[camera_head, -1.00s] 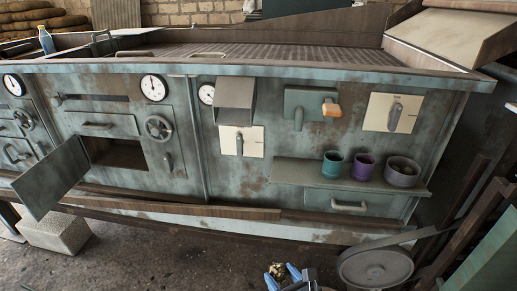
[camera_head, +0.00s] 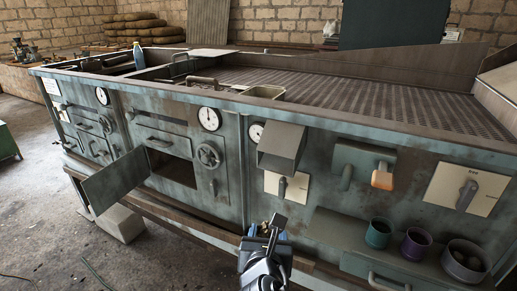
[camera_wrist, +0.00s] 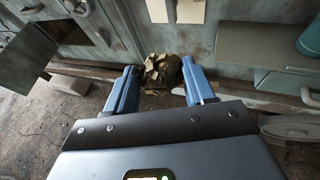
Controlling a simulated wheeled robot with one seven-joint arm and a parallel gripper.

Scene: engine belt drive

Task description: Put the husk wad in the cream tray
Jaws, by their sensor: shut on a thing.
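The husk wad (camera_wrist: 163,70) is a crumpled brown lump between the blue fingers of my gripper (camera_wrist: 160,82) in the wrist view. My gripper is shut on it, in front of the machine's lower front. A small pale cream tray (camera_head: 262,91) sits on the machine's top near the front edge, farther back and higher than my gripper. Its inside is only partly visible.
An open oven door (camera_head: 113,184) sticks out at the left. A hood (camera_head: 281,147) and levers jut from the front. A shelf at the right holds a teal cup (camera_head: 379,233), a purple cup (camera_head: 416,243) and a grey pot (camera_head: 465,261). A blue bottle (camera_head: 139,57) stands on top.

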